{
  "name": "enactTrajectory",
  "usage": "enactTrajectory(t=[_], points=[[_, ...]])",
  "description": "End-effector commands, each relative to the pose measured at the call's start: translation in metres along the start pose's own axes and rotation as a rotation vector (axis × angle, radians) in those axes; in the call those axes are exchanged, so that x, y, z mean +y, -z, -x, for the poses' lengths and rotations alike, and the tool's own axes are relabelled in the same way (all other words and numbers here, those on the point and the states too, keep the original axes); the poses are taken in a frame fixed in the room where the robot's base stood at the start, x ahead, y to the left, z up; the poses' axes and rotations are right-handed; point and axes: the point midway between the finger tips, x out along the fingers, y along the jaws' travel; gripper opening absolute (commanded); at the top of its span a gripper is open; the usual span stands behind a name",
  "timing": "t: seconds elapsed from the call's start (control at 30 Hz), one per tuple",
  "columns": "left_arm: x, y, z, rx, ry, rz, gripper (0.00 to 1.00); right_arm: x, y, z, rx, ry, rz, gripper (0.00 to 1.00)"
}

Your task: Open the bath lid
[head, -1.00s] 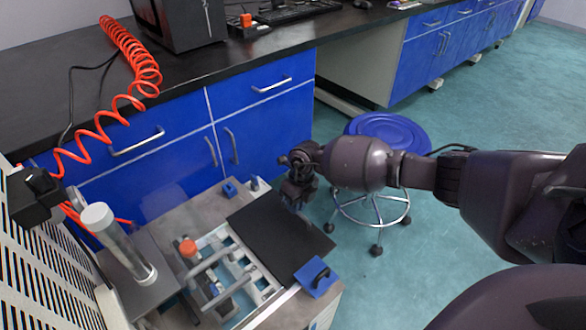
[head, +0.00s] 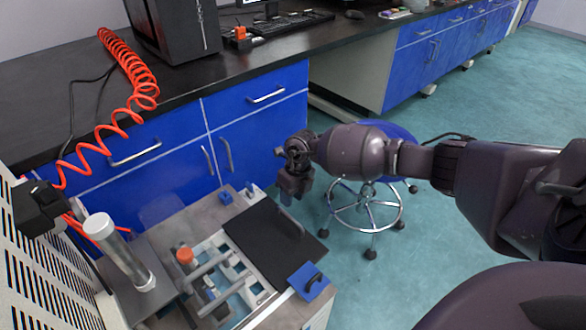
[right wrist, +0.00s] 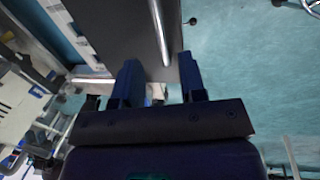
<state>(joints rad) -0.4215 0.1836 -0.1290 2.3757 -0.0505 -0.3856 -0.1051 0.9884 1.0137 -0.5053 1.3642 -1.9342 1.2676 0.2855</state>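The bath lid (head: 262,237) is a flat black plate lying on the bench-top bath unit, with a silver bar handle (head: 291,222) near its right edge. In the right wrist view the lid (right wrist: 118,35) is a dark panel, and its bar handle (right wrist: 159,30) runs lengthwise beyond the fingertips. My right gripper (head: 293,194) points down above the handle end of the lid. Its two blue fingers (right wrist: 159,68) are apart, with nothing visibly held between them. The handle appears in line with the gap but not gripped. My left gripper is not in view.
The open frame of the bath (head: 222,268) lies left of the lid, with an orange-capped part (head: 185,256) and a clear cylinder (head: 122,255). A blue block (head: 308,281) sits at the front corner. A blue stool (head: 384,137) stands behind my right arm.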

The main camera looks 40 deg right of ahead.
Motion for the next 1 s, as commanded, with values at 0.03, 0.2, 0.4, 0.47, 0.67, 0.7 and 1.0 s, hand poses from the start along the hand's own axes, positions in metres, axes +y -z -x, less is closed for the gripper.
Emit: enactTrajectory(t=[0.03, 0.2, 0.4, 0.47, 0.67, 0.7, 1.0], points=[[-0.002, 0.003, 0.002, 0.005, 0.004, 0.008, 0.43, 0.001, -0.003, 0.017, -0.009, 0.001, 0.002, 0.38], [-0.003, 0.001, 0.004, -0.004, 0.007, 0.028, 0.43, 0.001, -0.001, 0.038, -0.006, 0.001, 0.002, 0.38], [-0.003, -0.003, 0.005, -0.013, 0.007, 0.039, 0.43, 0.000, 0.000, 0.047, 0.001, 0.001, 0.001, 0.38], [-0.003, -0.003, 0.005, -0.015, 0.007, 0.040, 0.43, 0.000, 0.001, 0.048, 0.002, 0.000, 0.001, 0.38], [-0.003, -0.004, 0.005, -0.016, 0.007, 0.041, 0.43, 0.000, 0.001, 0.047, 0.003, 0.000, 0.000, 0.38], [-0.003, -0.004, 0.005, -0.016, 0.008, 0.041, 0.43, 0.000, 0.001, 0.047, 0.003, 0.000, 0.000, 0.38], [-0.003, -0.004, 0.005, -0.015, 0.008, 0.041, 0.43, 0.000, 0.001, 0.047, 0.002, 0.000, 0.000, 0.38]])
